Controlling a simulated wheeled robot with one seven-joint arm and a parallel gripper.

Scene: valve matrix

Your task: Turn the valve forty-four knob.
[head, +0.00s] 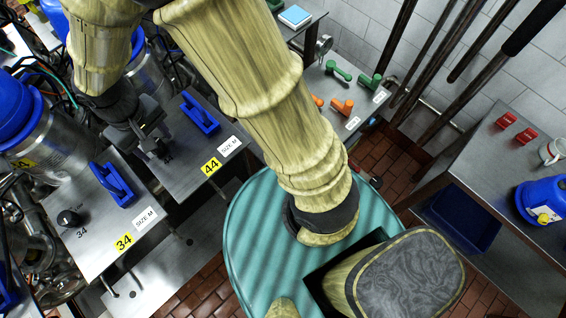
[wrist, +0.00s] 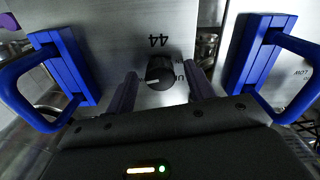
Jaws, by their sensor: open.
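The valve forty-four knob (wrist: 159,74) is a round black dial on a grey metal panel in the wrist view, just below the printed "44" (wrist: 158,41). It has a pale pointer line. My gripper (wrist: 161,80) is open, with one finger to the left and one to the right of the knob. I cannot tell whether either finger touches it. In the head view my gripper (head: 152,141) is low over the panel with the yellow "44" label (head: 211,166). The knob is mostly hidden there by the fingers.
A blue handle (head: 200,113) stands on the same panel, and another blue handle (head: 113,185) is on the neighbouring panel beside knob 34 (head: 69,217). In the wrist view, blue handles flank my gripper at left (wrist: 62,68) and right (wrist: 262,60). Metal canisters stand behind.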

